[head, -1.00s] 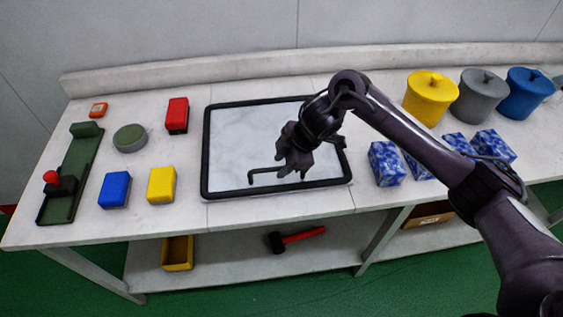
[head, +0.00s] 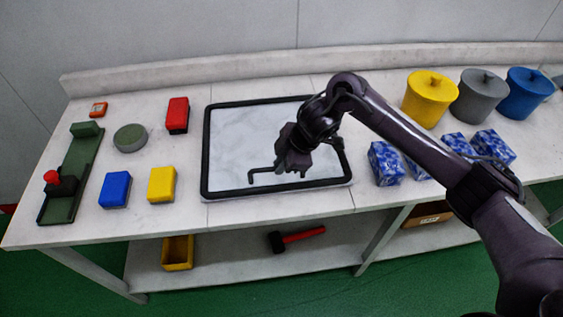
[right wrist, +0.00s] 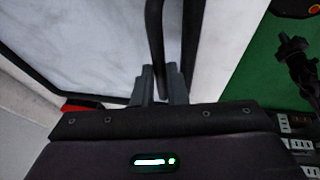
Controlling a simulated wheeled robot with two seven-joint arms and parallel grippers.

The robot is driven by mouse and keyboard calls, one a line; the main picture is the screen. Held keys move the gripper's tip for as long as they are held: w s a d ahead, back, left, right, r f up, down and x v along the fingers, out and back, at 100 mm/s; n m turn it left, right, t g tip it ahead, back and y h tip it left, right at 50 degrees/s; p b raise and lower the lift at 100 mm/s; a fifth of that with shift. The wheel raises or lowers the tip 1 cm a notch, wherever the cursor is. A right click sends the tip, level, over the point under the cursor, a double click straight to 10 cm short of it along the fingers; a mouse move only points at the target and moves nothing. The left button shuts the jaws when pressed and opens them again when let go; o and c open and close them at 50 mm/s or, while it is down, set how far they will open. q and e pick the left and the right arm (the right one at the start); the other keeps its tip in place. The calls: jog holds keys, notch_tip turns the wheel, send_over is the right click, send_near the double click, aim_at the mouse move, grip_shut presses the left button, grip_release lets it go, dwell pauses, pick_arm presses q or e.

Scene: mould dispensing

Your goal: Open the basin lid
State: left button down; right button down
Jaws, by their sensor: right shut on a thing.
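The basin lid (head: 235,145) is a pale marbled panel in a black frame, lying flat on the basin in the middle of the bench in the head view. A black bar handle (head: 262,172) runs along its near side. My right gripper (head: 291,168) is at the right part of this handle and shut on it. In the right wrist view the two fingers (right wrist: 160,88) close around the dark handle bar (right wrist: 155,40). The lid's black frame (right wrist: 45,75) also shows there. My left gripper is not in view.
Yellow (head: 431,98), grey (head: 479,95) and blue (head: 525,94) lidded pots stand at the back right, with blue-white blocks (head: 386,163) before them. A blue box (head: 115,189), a yellow box (head: 161,184) and a red box (head: 177,115) lie left of the basin.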

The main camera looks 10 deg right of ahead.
jog(key=w+r+p, duration=0.4)
jog(key=w+r, duration=0.1)
jog(key=r, duration=0.4)
jog(key=w+r+p, duration=0.5)
jog(key=r, duration=0.5)
jog(key=shift+w+d, duration=0.15)
jog(key=c, duration=1.8)
grip_release()
jog(key=shift+c, duration=0.2)
jog(key=shift+o, duration=1.2)
jog(key=shift+w+f, duration=0.15)
jog(key=shift+w, duration=0.05)
jog(key=shift+o, duration=0.7)
jog(key=shift+w+f, duration=0.15)
jog(key=shift+w, duration=0.25)
jog(key=shift+s, duration=0.1)
jog(key=shift+s+r, duration=0.1)
jog(key=shift+r, duration=0.1)
